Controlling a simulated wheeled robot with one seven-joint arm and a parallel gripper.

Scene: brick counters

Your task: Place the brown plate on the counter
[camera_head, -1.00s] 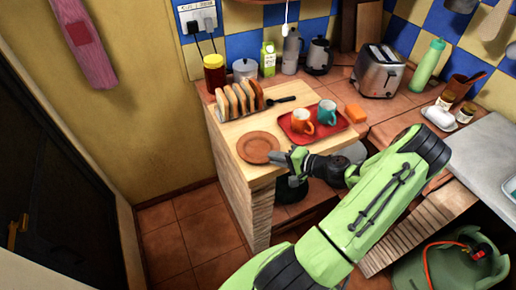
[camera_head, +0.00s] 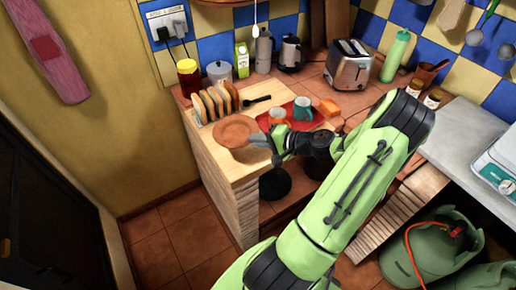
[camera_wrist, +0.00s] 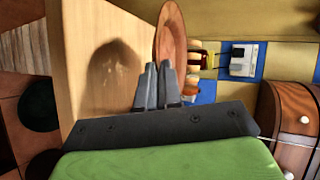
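The brown plate (camera_head: 234,129) is a round, flat, reddish-brown dish above the near end of the light wooden counter top (camera_head: 213,157). My gripper (camera_head: 267,138) reaches it from the right, at its rim. In the wrist view the plate (camera_wrist: 171,32) shows as a narrow ellipse, with its near edge between my two fingertips (camera_wrist: 158,70). The fingers are close together on the rim. A shadow on the wood beside the plate shows it is held off the surface. The exact gap is hard to tell.
A toast rack (camera_head: 215,101) stands behind the plate. A toaster (camera_head: 349,64) stands farther back. The counter's left edge is near.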

